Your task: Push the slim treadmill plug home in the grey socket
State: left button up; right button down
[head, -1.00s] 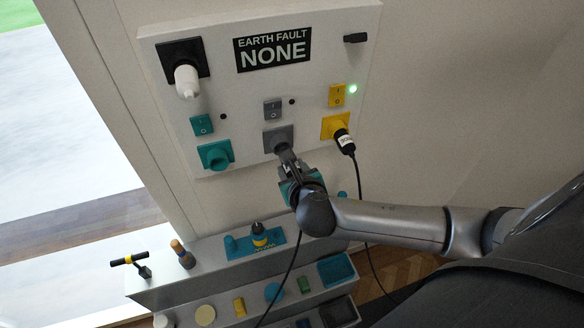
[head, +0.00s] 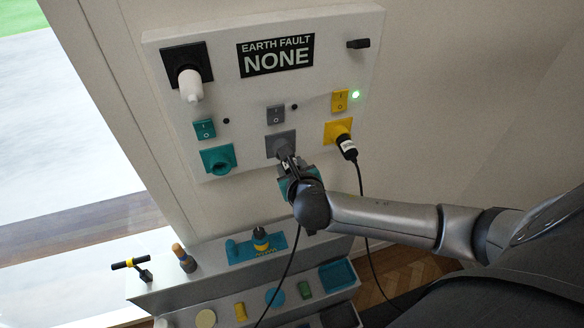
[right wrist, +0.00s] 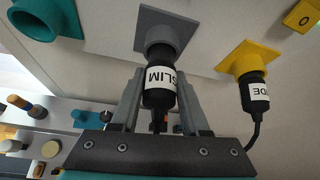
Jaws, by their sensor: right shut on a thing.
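The grey socket (head: 281,143) is in the lower middle of the white wall panel. My right gripper (head: 292,172) is in front of it. In the right wrist view, my right gripper (right wrist: 159,115) is shut on the slim plug (right wrist: 160,88), a black plug with a white label reading SLIM. The plug's front end is at the round mouth of the grey socket (right wrist: 160,35) and in line with it. How deep it sits cannot be told. A black cable hangs below the gripper in the head view. My left gripper is not in view.
A yellow socket (head: 338,131) to the right holds a black plug (head: 347,147) with a hanging cable. A teal socket (head: 218,159) to the left is empty. Shelves below carry a teal tray (head: 257,249) and several small objects.

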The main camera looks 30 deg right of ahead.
jog(key=shift+w+d, duration=0.15)
jog(key=shift+w, duration=0.7)
jog(key=shift+c, duration=1.6)
grip_release()
jog(key=v, duration=1.5)
